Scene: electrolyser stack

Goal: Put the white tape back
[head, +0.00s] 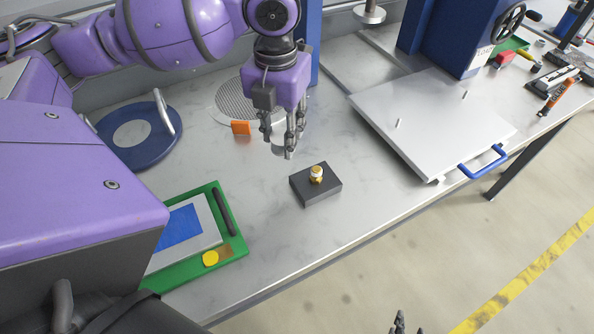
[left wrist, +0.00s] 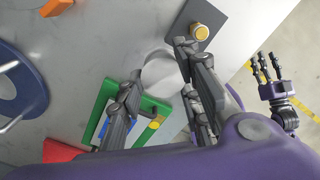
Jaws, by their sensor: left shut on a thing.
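The white tape (left wrist: 160,70) is a pale round roll between the fingers of my left gripper (head: 286,148). In the head view its pale edge shows low between the fingertips, above the bare worktop. A green tray (head: 236,243) lies at the front left, partly hidden by my arm. It holds a white sheet with a blue panel, a dark bar and a yellow round piece (head: 210,258). My right gripper (left wrist: 264,68) is empty with its fingers apart, beyond the table edge. Only its fingertips show at the bottom of the head view.
A dark block (head: 325,189) with a gold and white round piece stands near the front edge. A blue ring plate with a handle (head: 160,157), an orange block (head: 241,128) and a mesh disc (head: 232,92) lie behind. A metal plate (head: 430,115) lies right.

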